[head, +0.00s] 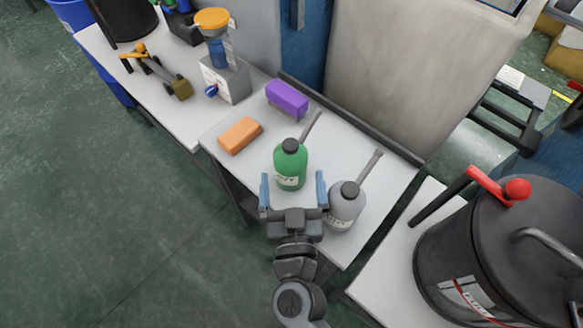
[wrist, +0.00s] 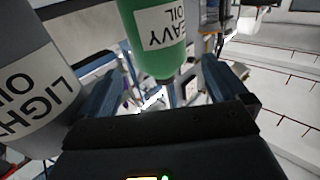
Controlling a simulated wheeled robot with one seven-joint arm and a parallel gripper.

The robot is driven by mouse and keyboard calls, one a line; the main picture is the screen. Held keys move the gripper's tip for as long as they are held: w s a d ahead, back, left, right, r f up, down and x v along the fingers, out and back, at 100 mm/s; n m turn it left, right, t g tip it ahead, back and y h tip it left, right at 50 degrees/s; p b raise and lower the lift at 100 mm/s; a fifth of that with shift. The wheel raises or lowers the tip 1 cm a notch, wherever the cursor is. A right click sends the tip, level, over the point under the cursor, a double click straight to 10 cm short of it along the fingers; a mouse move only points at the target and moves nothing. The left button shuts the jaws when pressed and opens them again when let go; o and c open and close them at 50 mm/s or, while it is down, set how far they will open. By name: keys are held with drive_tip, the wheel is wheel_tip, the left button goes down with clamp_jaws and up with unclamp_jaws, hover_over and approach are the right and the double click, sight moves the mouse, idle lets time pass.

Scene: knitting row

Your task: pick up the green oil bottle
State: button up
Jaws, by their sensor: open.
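The green oil bottle (head: 290,166) stands upright on the white table, with a dark cap and a spout slanting to the upper right. My gripper (head: 293,190) is open, with its blue fingers on either side of the bottle's lower front in the head view. In the wrist view the green bottle (wrist: 158,45), labelled HEAVY OIL, shows ahead of and between the fingers (wrist: 165,85). I cannot tell whether any finger touches it. A grey bottle (head: 343,208) stands close to the right finger; in the wrist view this bottle (wrist: 32,85) reads LIGHT OIL.
An orange block (head: 240,135) and a purple block (head: 287,98) lie farther back on the white table (head: 385,185). A large black drum (head: 490,250) with a red handle stands at the right.

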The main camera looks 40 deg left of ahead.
sight(290, 153)
drive_tip(key=shift+b+x, duration=0.4)
drive_tip(key=shift+x, duration=3.1)
drive_tip(key=shift+r, duration=0.2)
drive_tip(key=shift+c, duration=0.2)
drive_tip(key=c, duration=1.1)
drive_tip(key=shift+r, duration=0.1)
